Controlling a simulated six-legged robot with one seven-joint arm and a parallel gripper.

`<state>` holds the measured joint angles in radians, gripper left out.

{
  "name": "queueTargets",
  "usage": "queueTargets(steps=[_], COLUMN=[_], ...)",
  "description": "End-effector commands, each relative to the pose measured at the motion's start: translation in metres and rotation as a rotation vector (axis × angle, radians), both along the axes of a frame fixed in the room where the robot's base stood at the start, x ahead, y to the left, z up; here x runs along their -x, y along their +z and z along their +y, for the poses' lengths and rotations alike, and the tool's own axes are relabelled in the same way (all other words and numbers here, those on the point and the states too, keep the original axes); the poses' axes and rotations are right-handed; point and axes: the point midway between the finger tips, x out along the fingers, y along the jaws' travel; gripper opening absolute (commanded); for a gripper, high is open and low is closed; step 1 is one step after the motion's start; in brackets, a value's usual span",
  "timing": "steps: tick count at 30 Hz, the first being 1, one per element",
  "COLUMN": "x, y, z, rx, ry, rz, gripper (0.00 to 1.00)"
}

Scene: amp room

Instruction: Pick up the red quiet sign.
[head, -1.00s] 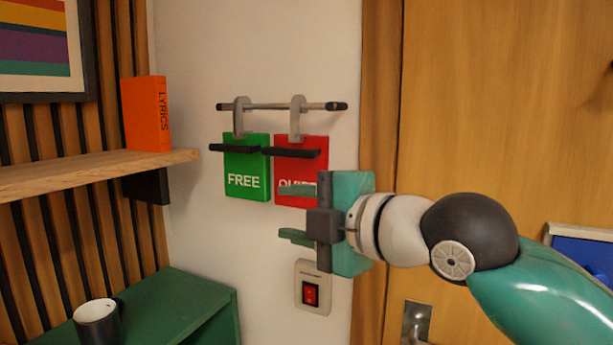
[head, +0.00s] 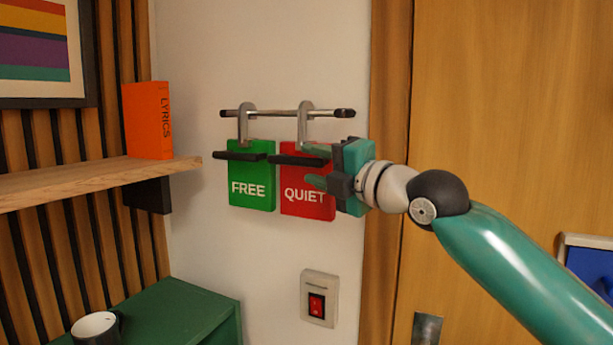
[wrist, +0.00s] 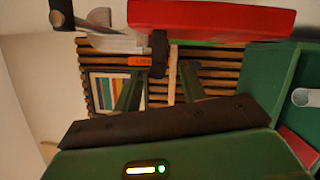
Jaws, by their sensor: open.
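The red quiet sign (head: 303,205) hangs by a grey hook from a wall rail (head: 275,113), right of the green free sign (head: 250,187). A black bar handle (head: 290,160) sticks out from the red sign's front. My gripper (head: 314,166) is open at the sign's right side, its fingers one above the other and overlapping the sign in the head view. In the wrist view the red sign (wrist: 215,16) fills the top, and the black handle (wrist: 158,52) shows end-on between the fingertips (wrist: 158,75). Contact with the handle cannot be told.
A wooden shelf (head: 90,180) with an orange book (head: 150,120) juts out at left. A green cabinet (head: 175,315) with a mug (head: 95,328) stands below. A red switch (head: 318,305) is under the signs. A wooden door (head: 500,120) is at right.

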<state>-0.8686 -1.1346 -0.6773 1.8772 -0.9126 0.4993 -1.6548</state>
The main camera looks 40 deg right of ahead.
Motion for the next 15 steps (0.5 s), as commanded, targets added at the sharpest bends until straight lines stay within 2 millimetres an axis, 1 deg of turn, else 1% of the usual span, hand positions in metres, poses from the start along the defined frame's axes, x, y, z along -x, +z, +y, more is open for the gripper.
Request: queueTargets(steps=[9,12,15], x=[-0.047,-0.051,-0.051], y=[0.003,0.004,0.004], z=[0.002,0.002,0.002], rx=[0.001,-0.001,-0.001], ry=[0.0,0.0,0.0], rz=[0.002,0.0,0.0], gripper=[0.41,0.41,0.41])
